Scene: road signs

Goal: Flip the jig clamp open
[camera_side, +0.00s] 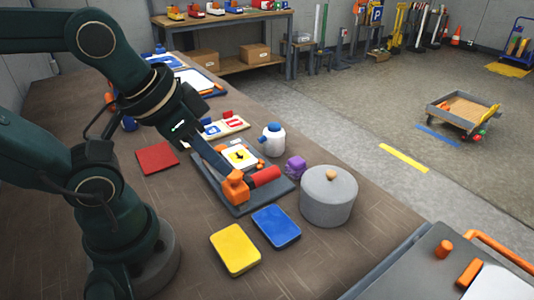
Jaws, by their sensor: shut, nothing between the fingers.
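The jig (280,187) is a dark grey plate on the bench, holding a white sign (240,155) with a yellow patch and a black mark. The jig clamp (235,187) has an orange body at the jig's front edge and a red handle (264,177) reaching out to the right, low over the plate. My gripper (222,170) comes down from the upper left and is shut and empty. Its tip is at the orange body in the picture; I cannot tell whether they touch. My gripper hides part of the jig's left side.
A grey lidded pot (328,198), a purple block (295,167) and a white-and-blue bottle (272,140) stand right of the jig. Blue (276,226) and yellow (235,249) plates lie in front. A red plate (157,158) lies left.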

